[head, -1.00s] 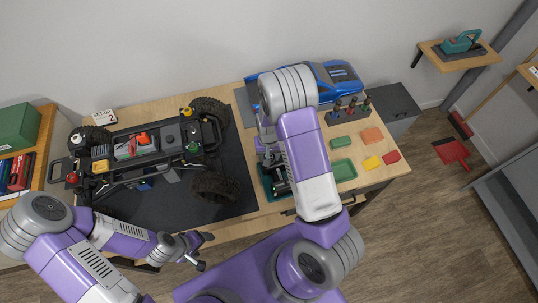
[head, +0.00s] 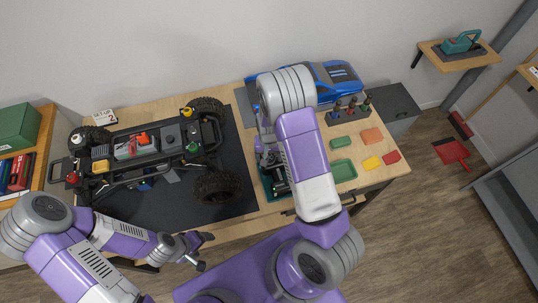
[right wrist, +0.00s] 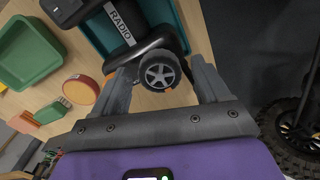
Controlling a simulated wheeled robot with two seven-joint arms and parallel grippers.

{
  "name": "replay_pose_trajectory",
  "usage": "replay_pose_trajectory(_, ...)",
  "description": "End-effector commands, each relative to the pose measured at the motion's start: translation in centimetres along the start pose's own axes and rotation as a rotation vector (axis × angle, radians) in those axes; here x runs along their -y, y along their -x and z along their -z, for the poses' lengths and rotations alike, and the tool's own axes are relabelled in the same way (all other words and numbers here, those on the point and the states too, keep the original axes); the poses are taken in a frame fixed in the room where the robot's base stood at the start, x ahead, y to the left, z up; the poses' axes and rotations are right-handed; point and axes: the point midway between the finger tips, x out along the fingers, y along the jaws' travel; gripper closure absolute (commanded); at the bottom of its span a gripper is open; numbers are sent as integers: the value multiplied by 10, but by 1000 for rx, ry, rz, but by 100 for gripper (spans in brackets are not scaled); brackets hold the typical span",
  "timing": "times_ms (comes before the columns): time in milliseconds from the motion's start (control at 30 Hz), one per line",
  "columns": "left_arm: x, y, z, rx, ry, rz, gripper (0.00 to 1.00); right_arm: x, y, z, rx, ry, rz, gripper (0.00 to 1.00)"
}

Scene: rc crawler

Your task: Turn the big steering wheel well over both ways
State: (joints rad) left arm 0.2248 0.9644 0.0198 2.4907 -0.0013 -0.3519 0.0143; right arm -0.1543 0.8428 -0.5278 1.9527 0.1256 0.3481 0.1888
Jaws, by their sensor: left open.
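The black radio (right wrist: 125,22), labelled RADIO, lies in a teal tray (right wrist: 93,35) in the right wrist view. Its steering wheel (right wrist: 160,72), black with a grey spoked hub, sits between the fingers of my right gripper (right wrist: 162,80). In the head view the radio (head: 279,183) is partly covered by my right arm. The crawler (head: 140,148) stands on a dark mat, its large tyres (head: 218,187) at the right. My left gripper (head: 206,252) is open and empty, off the table's front edge.
A green tray (head: 343,170) and several coloured blocks (head: 372,136) lie right of the radio. A blue car body (head: 335,78) and a tool holder (head: 348,112) stand behind. The dark mat (head: 230,208) has free room at its front.

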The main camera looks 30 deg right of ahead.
Motion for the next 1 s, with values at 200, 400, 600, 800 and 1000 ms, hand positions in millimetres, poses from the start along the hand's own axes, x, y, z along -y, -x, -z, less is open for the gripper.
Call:
replay_pose_trajectory(200, 0, 0, 0, 0, 0, 0, 26, 0, 1, 0, -1, 0, 0, 25)
replay_pose_trajectory(400, -1, 3, 0, 0, 0, 0, 26, 1, 25, 1, -3, 0, 3, 25)
replay_pose_trajectory(600, -2, 6, 0, 0, 0, 0, 26, 1, 59, 1, -3, 0, 2, 25)
replay_pose_trajectory(800, -3, 8, 0, 0, 0, 0, 26, 0, 75, 0, -1, 1, 0, 25)
replay_pose_trajectory(1000, -3, 7, 0, 0, 0, 0, 26, 0, 76, 0, 0, 0, 0, 25)
